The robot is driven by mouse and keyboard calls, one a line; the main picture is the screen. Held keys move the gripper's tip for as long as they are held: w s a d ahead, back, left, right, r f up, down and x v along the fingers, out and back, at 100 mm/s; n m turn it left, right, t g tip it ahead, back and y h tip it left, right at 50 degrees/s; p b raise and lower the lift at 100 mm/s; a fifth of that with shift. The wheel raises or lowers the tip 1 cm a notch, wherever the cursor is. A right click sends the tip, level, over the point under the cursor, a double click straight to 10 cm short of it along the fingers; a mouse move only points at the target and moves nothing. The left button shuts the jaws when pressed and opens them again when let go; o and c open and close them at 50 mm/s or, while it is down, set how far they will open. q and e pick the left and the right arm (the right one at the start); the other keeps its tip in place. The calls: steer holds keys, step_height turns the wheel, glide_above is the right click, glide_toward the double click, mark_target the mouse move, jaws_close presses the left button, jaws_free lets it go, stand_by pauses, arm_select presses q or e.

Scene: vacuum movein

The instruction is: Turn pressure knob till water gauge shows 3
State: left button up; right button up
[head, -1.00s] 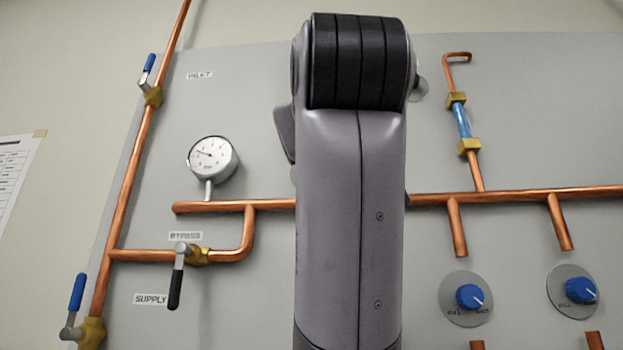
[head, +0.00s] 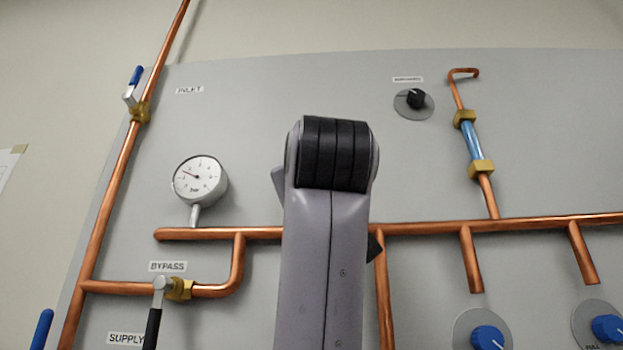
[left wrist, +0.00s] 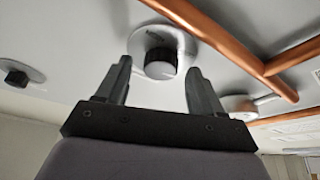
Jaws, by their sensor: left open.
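The round white water gauge (head: 200,179) stands on a short stem at the left in the head view. Its needle points to the upper left, but its numbers are too small to read surely. In the left wrist view, a black knob (left wrist: 160,63) on a round grey plate sits between the fingertips of my left gripper (left wrist: 159,68). The fingers are open, one on each side, with gaps to the knob. The knob's label is unreadable. In the head view my left arm stands upright in the middle and hides its fingers and this knob. My right gripper is not in view.
Another black knob (head: 416,98) sits at the upper right of the panel. Copper pipes (head: 440,228) cross the panel. A black-handled bypass valve (head: 153,320), a blue-handled inlet valve (head: 134,82) and two blue knobs (head: 488,338) are also on it.

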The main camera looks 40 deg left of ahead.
arm_select(q)
steer(key=shift+w, duration=0.1)
steer(key=c, duration=1.1)
steer(key=shift+o, duration=0.2)
steer(key=shift+a+f+m, duration=0.1)
steer(key=shift+m, duration=0.4)
steer(key=shift+s+a+r+m+t+h+b, duration=0.1)
steer(key=shift+m+t+h+b, duration=0.2)
steer(key=shift+m+h, duration=2.75)
steer(key=shift+s+a+r+m+t+h+b, duration=0.1)
steer(key=shift+m+t+h+b, duration=0.35)
steer(key=shift+m, duration=5.05)
steer(key=shift+a+r+m+t+h+b, duration=0.15)
steer(key=shift+m+h, duration=1.85)
steer(key=shift+m, duration=2.25)
steer(key=shift+d+f, duration=0.1)
